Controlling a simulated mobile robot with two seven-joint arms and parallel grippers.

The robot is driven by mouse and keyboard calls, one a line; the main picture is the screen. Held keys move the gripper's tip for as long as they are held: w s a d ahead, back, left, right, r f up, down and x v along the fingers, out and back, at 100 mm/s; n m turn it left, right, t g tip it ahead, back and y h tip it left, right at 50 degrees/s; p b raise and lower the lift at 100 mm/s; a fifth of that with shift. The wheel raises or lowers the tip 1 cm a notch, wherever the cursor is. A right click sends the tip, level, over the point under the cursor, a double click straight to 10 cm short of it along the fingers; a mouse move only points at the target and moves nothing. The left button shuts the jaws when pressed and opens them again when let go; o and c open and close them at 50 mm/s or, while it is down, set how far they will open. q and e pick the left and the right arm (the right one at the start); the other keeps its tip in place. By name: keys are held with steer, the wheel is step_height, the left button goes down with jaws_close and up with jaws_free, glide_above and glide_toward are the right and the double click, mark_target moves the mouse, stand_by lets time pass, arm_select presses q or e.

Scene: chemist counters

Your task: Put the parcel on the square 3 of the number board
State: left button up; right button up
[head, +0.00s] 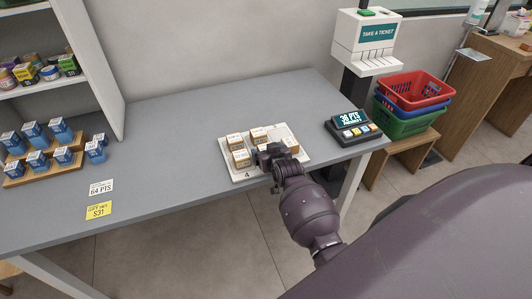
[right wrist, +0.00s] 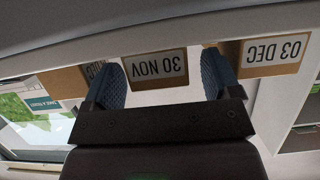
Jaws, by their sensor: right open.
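The white number board (head: 243,176) lies on the grey counter, with several small brown parcels with white labels on it. A "4" shows at its front edge; no 3 can be made out. Parcels stand at its left (head: 241,159), back (head: 258,135) and right (head: 290,145). My right gripper (head: 268,155) is low over the board's front middle and hides part of it. In the right wrist view its fingers (right wrist: 163,80) are apart, with a parcel labelled "30 NOV" (right wrist: 155,68) between or just beyond them. A "03 DEC" parcel (right wrist: 272,55) is beside one finger. My left gripper is out of view.
A points display (head: 352,128) stands right of the board. Blue boxes on wooden steps (head: 45,168) and two price cards (head: 99,210) are at the left. Counter between them and the board is clear. A ticket machine (head: 366,42) and stacked baskets (head: 412,100) are beyond the right end.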

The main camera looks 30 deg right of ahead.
steer(key=shift+x, duration=0.85)
steer(key=c, duration=1.1)
steer(key=shift+r, duration=0.15)
step_height(320, 180, up, 20)
steer(key=p, duration=0.2)
